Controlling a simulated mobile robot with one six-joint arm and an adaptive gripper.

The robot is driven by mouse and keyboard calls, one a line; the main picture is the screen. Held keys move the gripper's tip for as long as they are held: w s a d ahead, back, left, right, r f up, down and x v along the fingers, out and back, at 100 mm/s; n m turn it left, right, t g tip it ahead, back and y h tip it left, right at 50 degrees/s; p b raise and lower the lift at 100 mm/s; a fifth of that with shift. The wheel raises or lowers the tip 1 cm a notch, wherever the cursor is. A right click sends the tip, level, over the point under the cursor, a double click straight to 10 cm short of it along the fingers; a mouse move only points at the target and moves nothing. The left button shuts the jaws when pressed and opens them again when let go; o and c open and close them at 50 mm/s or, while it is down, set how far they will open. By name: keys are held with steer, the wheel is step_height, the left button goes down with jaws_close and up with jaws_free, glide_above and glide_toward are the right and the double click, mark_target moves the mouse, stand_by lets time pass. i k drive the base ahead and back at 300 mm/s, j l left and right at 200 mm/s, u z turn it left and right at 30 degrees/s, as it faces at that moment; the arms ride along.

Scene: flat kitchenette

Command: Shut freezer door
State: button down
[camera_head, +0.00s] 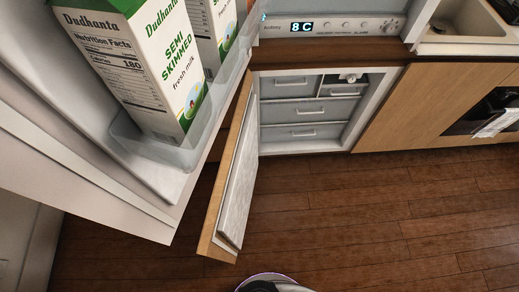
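The freezer door (216,212) is a wood-fronted panel with a pale inner lining. It stands wide open, hinged at the left side of the low freezer compartment (322,149) and swung out toward me over the floor. White drawers (304,111) with handles show inside the compartment, and the top right drawer is partly open or uncovered with something small and pale in it. My gripper is not in view. Only a small rounded dark and white part shows at the bottom edge, and I cannot tell what it is.
The fridge door (95,175) above is also open, filling the left side close to me, with milk cartons (150,65) in its shelf. A panel reads "8 C" (302,27). Wooden floor (380,215) is clear to the right. An oven (485,112) is at right.

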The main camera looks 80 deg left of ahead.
mark_target(222, 238)
steer(key=k+j+u, duration=0.15)
steer(key=k, duration=0.3)
steer(key=k+j+u, duration=0.1)
steer(key=k, duration=0.35)
steer(key=k+j+u, duration=0.15)
steer(key=k+j, duration=0.2)
steer(key=u, duration=1.4)
steer(key=k+j, duration=0.05)
